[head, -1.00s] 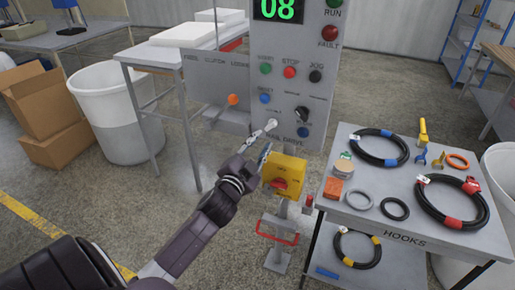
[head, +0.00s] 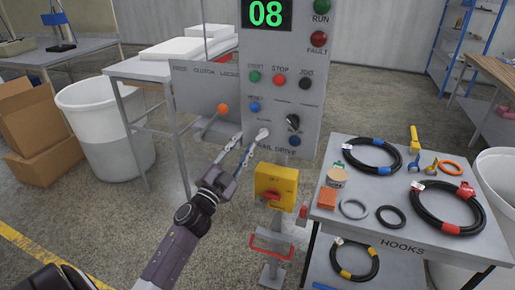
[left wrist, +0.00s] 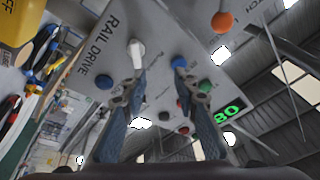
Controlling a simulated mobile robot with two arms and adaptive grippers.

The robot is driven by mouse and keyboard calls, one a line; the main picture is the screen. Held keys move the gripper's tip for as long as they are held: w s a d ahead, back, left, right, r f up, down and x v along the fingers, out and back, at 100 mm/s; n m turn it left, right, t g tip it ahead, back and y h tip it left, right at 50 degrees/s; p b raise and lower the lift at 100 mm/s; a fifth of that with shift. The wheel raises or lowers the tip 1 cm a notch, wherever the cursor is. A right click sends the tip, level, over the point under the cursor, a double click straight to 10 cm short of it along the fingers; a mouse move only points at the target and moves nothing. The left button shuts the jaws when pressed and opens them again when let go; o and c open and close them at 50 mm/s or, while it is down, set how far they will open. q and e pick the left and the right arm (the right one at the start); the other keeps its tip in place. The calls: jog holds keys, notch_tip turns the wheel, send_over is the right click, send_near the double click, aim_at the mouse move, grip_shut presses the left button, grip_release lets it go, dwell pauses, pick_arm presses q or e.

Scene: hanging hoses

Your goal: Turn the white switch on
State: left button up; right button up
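The white switch (head: 262,134) is a small light lever on the lower front of the grey control panel (head: 310,110), by the "RAIL DRIVE" label. It also shows in the left wrist view (left wrist: 137,52), just beyond the tip of the left-hand finger. My left gripper (head: 247,143) is open and empty just below and to the left of the switch. Its two fingers point at the panel in the left wrist view (left wrist: 162,72). I cannot tell whether a finger touches the switch. My right gripper is not in view.
An orange-knobbed lever (head: 222,109) sticks out left of the switch. Blue button (head: 254,107) and black knob (head: 293,122) are close by. A yellow switch box (head: 276,180) stands below. A table (head: 400,243) with hoses is at right.

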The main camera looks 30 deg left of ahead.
aim_at(260, 138)
pick_arm(q)
jog(key=shift+w+d+f+m+h, duration=0.1)
jog(key=shift+w+f+m+h, duration=0.4)
jog(key=shift+w, duration=0.95)
jog(key=shift+w+a+f+m+h, duration=0.2)
jog(key=shift+w+h, duration=0.55)
jog(key=shift+w, duration=0.75)
jog(key=shift+w+d+f+m+h, duration=0.3)
jog(key=shift+w+h, duration=0.35)
jog(key=shift+w, duration=0.8)
jog(key=shift+a, duration=0.1)
jog(key=shift+c, duration=0.5)
grip_shut()
